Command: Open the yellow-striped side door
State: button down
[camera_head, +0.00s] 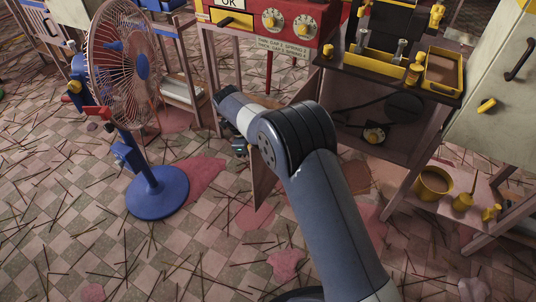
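No yellow stripes can be made out on any door. A brown panel (264,180) stands edge-on beneath the red machine, left of an open dark compartment (345,135). It looks like a side door swung outward, but my arm hides its upper part and hinge side. My arm reaches from the bottom across the compartment front, its end pointing left. My gripper (239,148) shows only as a small dark shape left of the panel's upper part. I cannot tell whether it touches the panel, or whether its fingers are open or shut.
A blue floor fan (157,193) stands at left. The red machine (270,18) with dials is behind my arm. Sticks and pink stains litter the tiled floor.

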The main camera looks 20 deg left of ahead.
jog(key=shift+a, duration=0.2)
jog(key=c, duration=1.5)
grip_release()
jog(key=p+v, duration=0.3)
jog(key=v, duration=0.7)
jog(key=shift+w+a+r, duration=0.1)
jog(key=shift+r, duration=0.25)
